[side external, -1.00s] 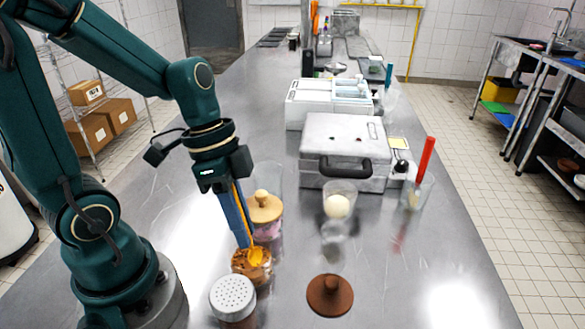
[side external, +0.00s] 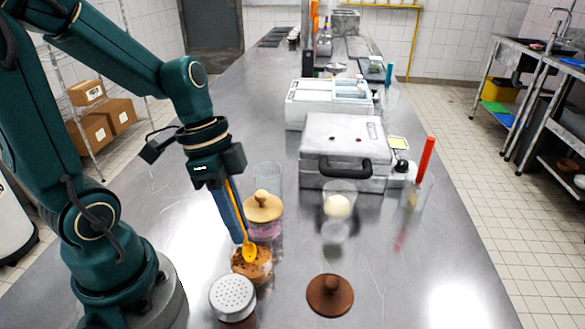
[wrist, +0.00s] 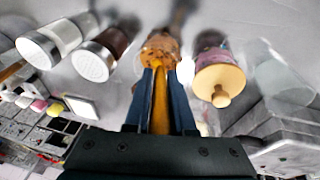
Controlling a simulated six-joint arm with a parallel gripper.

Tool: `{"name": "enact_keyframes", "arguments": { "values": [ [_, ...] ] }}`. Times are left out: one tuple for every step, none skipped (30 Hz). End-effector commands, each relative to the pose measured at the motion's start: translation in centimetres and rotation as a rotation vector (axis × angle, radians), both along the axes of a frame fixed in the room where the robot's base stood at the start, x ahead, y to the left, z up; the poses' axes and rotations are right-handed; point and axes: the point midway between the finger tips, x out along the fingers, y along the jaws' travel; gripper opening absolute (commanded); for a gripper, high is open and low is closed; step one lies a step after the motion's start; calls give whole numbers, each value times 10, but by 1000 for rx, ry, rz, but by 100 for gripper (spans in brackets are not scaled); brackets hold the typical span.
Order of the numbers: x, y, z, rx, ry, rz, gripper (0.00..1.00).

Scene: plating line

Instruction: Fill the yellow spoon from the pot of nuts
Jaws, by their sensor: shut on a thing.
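My gripper (side external: 239,240) points down and is shut on the yellow spoon (side external: 238,205), whose handle runs up between the blue fingers. The spoon's bowl (side external: 250,253) is low, at the mouth of the pot of nuts (side external: 252,268), a clear pot with brown contents. I cannot tell whether the bowl touches the nuts or holds any. In the wrist view the yellow spoon (wrist: 160,105) lies between the two fingers, and the pot of nuts (wrist: 160,42) is just beyond the tips. The spoon's bowl is mostly hidden there.
A shaker with a holed lid (side external: 233,293) stands close in front of the pot. A jar with a wooden lid (side external: 264,208) stands close behind it. A brown knobbed lid (side external: 330,296) lies to the right. A glass with a white ball (side external: 338,207) and a grey hinged appliance (side external: 343,140) stand farther back.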

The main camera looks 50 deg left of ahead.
Motion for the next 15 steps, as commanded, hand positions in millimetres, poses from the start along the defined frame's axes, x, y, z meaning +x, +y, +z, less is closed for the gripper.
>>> {"name": "enact_keyframes", "arguments": {
  "values": [
    [0, 1, -1, 1, 1, 1, 0],
    [0, 1, -1, 1, 1, 0, 0],
    [0, 0, 0, 1, 0, -1, 0],
    [0, 0, 0, 1, 0, -1, 0],
    [0, -1, 0, 1, 1, -2, 0],
    [0, -1, 0, 1, 1, -2, 0],
    [0, -2, 1, 1, 1, -2, 0],
    [0, -2, 1, 1, 1, -2, 0],
    [0, -3, 1, 1, 2, -2, 0],
    [0, -3, 1, 1, 2, -2, 0],
    [0, -3, 1, 1, 2, -2, 0],
    [1, -4, 1, 0, 1, -1, 0],
    [1, -4, 1, 0, 1, -1, 0],
    [1, -4, 0, 0, 1, -1, 0],
    [1, -5, 0, -1, 2, -2, 0]
  ]
}}
